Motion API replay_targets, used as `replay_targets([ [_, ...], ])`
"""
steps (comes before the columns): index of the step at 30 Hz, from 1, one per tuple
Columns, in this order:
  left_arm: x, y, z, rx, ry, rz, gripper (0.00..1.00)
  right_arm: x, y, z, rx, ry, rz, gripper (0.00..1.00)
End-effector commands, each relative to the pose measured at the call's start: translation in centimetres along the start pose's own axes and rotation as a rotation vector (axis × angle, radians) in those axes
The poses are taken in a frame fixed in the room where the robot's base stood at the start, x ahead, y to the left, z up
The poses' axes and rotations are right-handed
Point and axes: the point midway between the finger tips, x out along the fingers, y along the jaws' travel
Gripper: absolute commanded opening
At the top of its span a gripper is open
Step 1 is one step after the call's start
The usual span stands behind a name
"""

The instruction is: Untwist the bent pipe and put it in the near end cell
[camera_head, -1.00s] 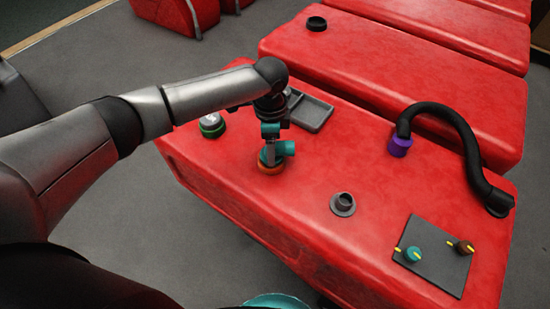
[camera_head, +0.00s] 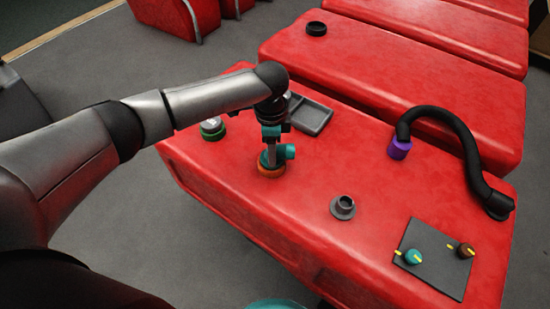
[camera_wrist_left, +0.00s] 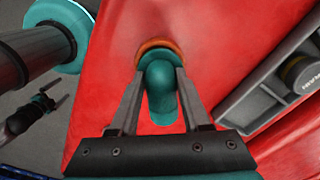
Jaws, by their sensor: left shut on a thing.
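The bent pipe (camera_head: 287,152) is a teal elbow standing on an orange ring (camera_head: 270,168) on the red tank top. Its side arm points right in the head view. My left gripper (camera_head: 271,150) comes down over it from above. In the left wrist view the bent pipe (camera_wrist_left: 161,92) sits between the two fingers (camera_wrist_left: 158,108), which are shut on it, and its foot is still at the orange ring (camera_wrist_left: 160,47). A grey tray (camera_head: 327,122) with cells lies just behind; my arm hides part of it. My right gripper (camera_wrist_left: 50,96) shows small at the left of the wrist view.
A green-rimmed round fitting (camera_head: 212,130) stands left of the gripper. A grey flanged stub (camera_head: 343,207), a black hose (camera_head: 462,130) with a purple end (camera_head: 399,148), and a dark plate (camera_head: 432,275) with knobs are to the right. The tank top between pipe and stub is clear.

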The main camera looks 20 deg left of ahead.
Motion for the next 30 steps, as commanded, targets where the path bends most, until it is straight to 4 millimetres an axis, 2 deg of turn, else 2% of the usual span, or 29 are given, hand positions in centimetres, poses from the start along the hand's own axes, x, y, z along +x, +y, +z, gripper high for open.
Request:
replay_targets([
  [1,1.26,0.54,0.48,0.000,-0.014,0.009,0.00,0.15,-0.01,0.01,0.000,0.000,0.000,1.00],
  [30,0.45,0.57,0.59,-0.001,-0.017,0.012,0.00,-0.83,0.01,-0.05,0.000,-0.001,0.000,1.00],
])
